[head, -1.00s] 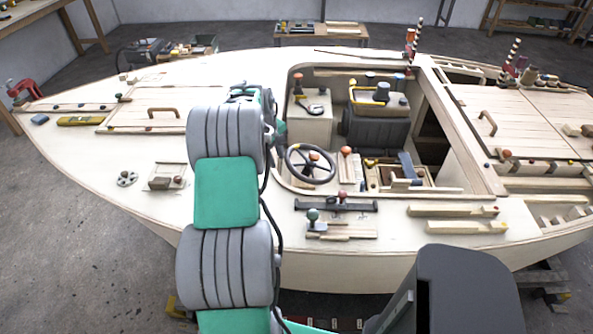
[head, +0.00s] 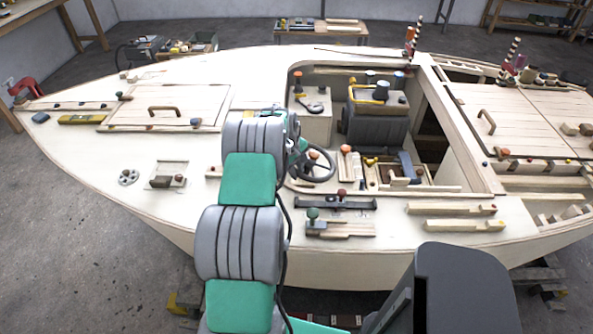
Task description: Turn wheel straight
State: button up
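The steering wheel (head: 327,168) is dark and round, in the cockpit opening near its left front edge. An orange-red knob (head: 313,155) shows by its hub. My arm reaches up from the front, and its end lies over the left side of the wheel, hiding part of the rim. My gripper (head: 302,150) is at or just above the wheel's upper left. Its fingers are too small and covered to tell whether they are open or shut, or touch the rim.
A grey seat box (head: 375,131) and a pale box with a hook (head: 312,127) stand behind the wheel. An orange-topped wooden post (head: 346,150) is just right of it. A dark bar (head: 335,203) lies on the deck in front.

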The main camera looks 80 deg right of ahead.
grip_shut()
dwell(1.2)
